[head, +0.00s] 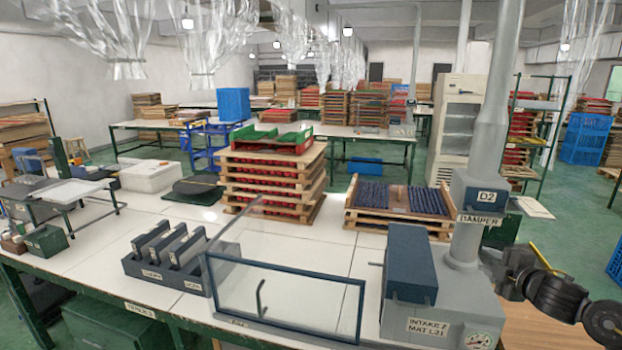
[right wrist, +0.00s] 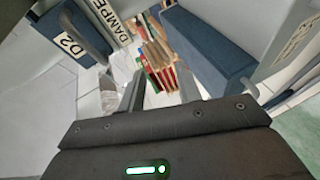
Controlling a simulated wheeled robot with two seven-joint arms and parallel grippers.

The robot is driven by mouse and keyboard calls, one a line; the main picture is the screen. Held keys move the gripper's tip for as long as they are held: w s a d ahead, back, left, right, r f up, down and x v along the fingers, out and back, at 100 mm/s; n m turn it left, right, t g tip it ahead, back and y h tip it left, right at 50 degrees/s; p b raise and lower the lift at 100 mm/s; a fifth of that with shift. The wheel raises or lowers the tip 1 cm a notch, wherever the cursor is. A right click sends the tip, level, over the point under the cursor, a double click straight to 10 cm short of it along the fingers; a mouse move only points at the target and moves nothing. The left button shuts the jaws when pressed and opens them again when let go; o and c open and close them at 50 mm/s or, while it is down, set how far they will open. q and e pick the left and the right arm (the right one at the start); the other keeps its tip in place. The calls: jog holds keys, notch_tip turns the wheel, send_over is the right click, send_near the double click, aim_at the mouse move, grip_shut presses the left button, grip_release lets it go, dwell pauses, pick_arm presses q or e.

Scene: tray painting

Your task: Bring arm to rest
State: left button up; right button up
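My right arm comes in from the right edge in the head view. Its dark gripper (head: 497,262) is beside the grey duct pipe (head: 490,130), just right of and below the D2 and DAMPER labels, and its fingertips are hard to make out there. In the right wrist view the two fingers of this gripper (right wrist: 161,88) stand apart with nothing between them. The D2 and DAMPER labels of the duct (right wrist: 95,22) show at the upper left there. My left arm and gripper are not in view.
A grey intake housing (head: 455,310) with a blue block (head: 410,263) stands left of my right arm. A clear framed screen (head: 285,300), a slotted holder (head: 165,270), stacked trays (head: 270,180) and a tray of dark strips (head: 400,200) occupy the white table (head: 85,258).

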jog(key=s+a+f+m+g+h, duration=0.1)
jog(key=s+a+f+m+g, duration=0.15)
jog(key=s+a+f, duration=0.65)
jog(key=s+a+f+m+g, duration=0.2)
jog(key=s+a+f+m, duration=0.3)
jog(key=f, duration=0.6)
jog(key=s+a+f+m+g, duration=0.2)
jog(key=s+a, duration=0.2)
jog(key=s, duration=0.5)
jog(key=s+a+f+m+g, duration=0.2)
jog(key=s+a+m+g, duration=0.15)
jog(key=s, duration=0.55)
jog(key=s+a+f+m+g, duration=0.1)
jog(key=s+a+f+g, duration=0.2)
jog(key=s, duration=0.6)
notch_tip(320, 180, down, 28)
jog(key=s, duration=0.2)
jog(key=s+d+f+g+b, duration=0.1)
jog(key=s+d+f, duration=0.1)
jog(key=s+f, duration=1.2)
jog(key=shift+s+d+f, duration=0.15)
jog(key=shift+s, duration=0.5)
